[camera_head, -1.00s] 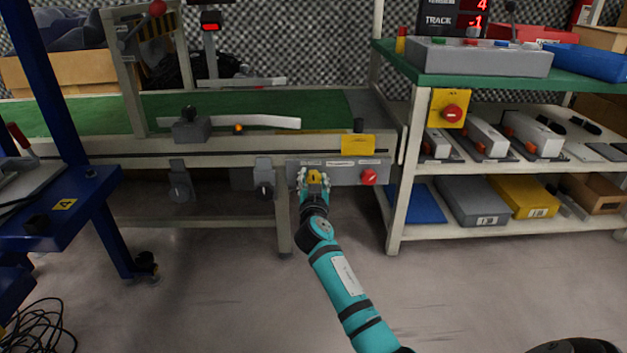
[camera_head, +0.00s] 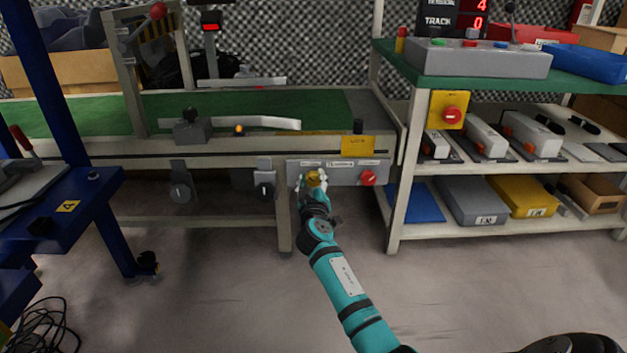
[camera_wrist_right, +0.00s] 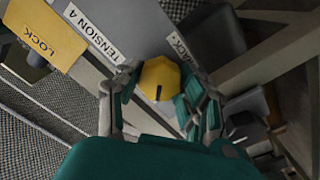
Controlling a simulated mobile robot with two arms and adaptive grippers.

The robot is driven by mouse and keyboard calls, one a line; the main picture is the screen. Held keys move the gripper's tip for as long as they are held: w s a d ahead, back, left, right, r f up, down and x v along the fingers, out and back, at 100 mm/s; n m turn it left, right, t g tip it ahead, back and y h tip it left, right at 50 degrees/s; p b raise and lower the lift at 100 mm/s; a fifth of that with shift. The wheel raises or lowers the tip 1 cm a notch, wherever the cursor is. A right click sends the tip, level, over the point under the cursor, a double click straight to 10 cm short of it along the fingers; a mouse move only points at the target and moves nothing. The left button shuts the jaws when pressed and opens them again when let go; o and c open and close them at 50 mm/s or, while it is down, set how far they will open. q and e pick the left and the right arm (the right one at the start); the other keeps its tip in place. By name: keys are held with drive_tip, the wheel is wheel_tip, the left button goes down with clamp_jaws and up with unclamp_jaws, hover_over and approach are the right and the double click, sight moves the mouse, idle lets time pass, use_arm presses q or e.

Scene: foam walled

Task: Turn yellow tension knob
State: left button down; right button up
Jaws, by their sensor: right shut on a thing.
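The yellow tension knob (camera_head: 314,177) sits on the grey control panel (camera_head: 345,177) at the front of the conveyor. In the right wrist view the knob (camera_wrist_right: 159,79) is round with a dark pointer mark, under a label reading TENSION 4. My right gripper (camera_head: 312,184) is shut on the knob, with a finger on each side of it; the wrist view also shows both fingers (camera_wrist_right: 157,100). The display (camera_head: 455,18) at the top right shows 4 above TRACK 0. My left gripper is not in view.
A red knob (camera_head: 368,178) is on the panel's right end. A yellow LOCK card (camera_head: 358,146) hangs above the panel. A shelf rack (camera_head: 408,170) stands to the right and a blue frame (camera_head: 75,130) to the left.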

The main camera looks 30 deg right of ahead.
drive_tip(key=shift+r, duration=0.1)
idle(0.4)
drive_tip(key=o, duration=1.2)
wheel_tip(320, 180, up, 10)
drive_tip(key=shift+f, duration=0.1)
